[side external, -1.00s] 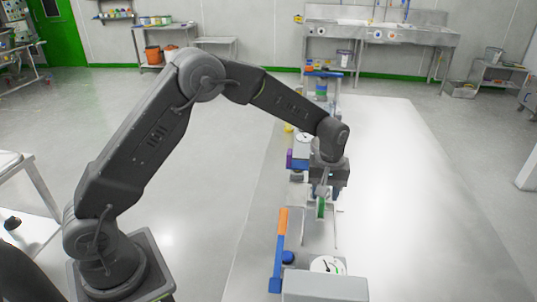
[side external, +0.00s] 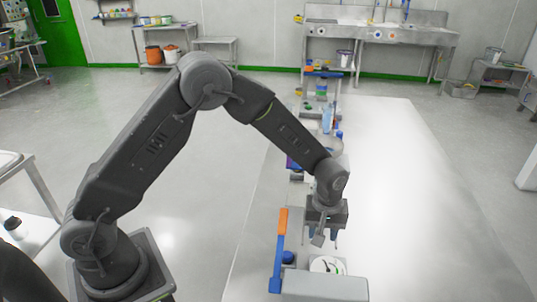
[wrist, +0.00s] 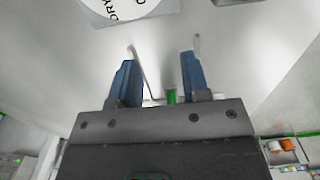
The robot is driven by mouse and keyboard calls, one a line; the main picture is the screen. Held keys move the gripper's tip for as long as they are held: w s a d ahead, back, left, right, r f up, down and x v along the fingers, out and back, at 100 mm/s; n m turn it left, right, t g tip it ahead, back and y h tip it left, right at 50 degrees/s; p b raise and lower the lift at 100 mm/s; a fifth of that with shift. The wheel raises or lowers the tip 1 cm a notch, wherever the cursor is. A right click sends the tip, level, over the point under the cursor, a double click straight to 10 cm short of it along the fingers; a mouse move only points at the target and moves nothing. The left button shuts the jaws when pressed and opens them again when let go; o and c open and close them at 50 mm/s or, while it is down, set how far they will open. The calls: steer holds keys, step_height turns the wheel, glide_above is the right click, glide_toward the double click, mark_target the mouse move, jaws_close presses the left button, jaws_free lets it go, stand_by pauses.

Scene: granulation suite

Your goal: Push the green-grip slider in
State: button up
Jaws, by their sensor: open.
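The slider's green grip (wrist: 171,96) shows in the wrist view as a small green block between the bases of my fingers, close to the gripper body. In the side view I cannot make it out; my wrist and gripper cover that area. My gripper (side external: 324,238) points down over the bench, just behind the white round dial. It also shows in the wrist view (wrist: 158,60), with its two blue fingers apart and nothing clamped between them. I cannot tell whether the gripper touches the grip.
A grey box (side external: 325,286) with the dial (side external: 327,264) stands in front of my gripper. A blue lever with an orange handle (side external: 282,221) rises on its left. Bottles (side external: 328,119) and other devices line the bench behind. The white bench top (side external: 400,180) is clear on the right.

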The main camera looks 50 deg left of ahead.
step_height(320, 180, up, 12)
steer(key=f, duration=0.1)
steer(key=s+a+r+m+t, duration=0.3)
steer(key=s+a+r, duration=0.3)
steer(key=s+r, duration=0.6)
steer(key=shift+a+r+m, duration=0.15)
steer(key=shift+r+m, duration=0.2)
steer(key=shift+m, duration=0.55)
steer(key=s+a+m+t, duration=0.2)
steer(key=s+a+m, duration=0.1)
steer(key=s, duration=0.9)
steer(key=shift+r+m+t, duration=0.3)
steer(key=shift+r+m, duration=0.05)
steer(key=shift+m, duration=0.25)
